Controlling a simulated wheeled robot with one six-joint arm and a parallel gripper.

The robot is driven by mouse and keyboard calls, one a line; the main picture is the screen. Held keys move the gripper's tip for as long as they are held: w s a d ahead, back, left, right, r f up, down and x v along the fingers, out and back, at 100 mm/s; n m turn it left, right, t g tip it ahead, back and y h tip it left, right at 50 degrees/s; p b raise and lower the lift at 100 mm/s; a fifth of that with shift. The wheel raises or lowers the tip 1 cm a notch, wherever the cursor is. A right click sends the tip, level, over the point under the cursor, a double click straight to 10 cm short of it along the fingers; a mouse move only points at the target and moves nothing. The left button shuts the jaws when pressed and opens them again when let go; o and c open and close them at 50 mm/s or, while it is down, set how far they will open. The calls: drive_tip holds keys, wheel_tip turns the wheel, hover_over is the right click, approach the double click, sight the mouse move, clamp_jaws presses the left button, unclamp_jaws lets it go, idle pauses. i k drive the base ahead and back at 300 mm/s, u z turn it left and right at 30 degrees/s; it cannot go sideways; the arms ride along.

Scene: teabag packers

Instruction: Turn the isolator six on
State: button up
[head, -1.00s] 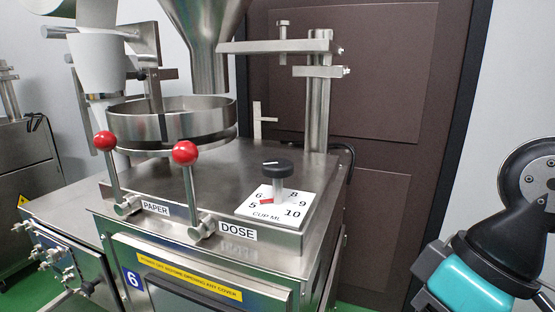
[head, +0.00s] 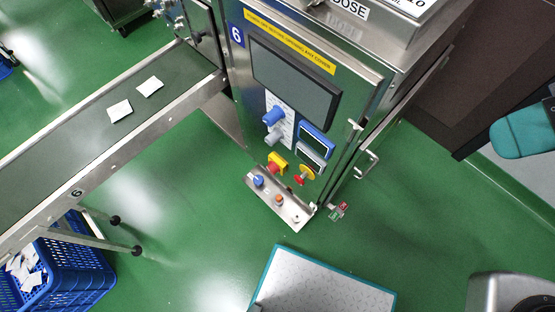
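Machine six, marked with a blue 6 label (head: 236,35), stands in the upper middle of the head view. Low on its front panel is a round yellow plate with a red handle, which looks like the isolator (head: 304,175). Its handle looks slanted, but it is too small to tell on from off. Left of it is a red button on a yellow box (head: 277,163). My gripper is out of view; only a teal part of my arm shows at the right edge.
A dark screen (head: 293,83), blue and grey knobs and two small displays sit above the isolator. A button shelf (head: 278,200) juts out below. The conveyor (head: 75,140) and a blue crate (head: 75,268) are left. A pale platform (head: 322,285) lies in front on green floor.

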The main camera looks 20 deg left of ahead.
sight(272, 168)
drive_tip(key=z, duration=0.8)
drive_tip(key=k, duration=1.3)
drive_tip(key=u, duration=1.85)
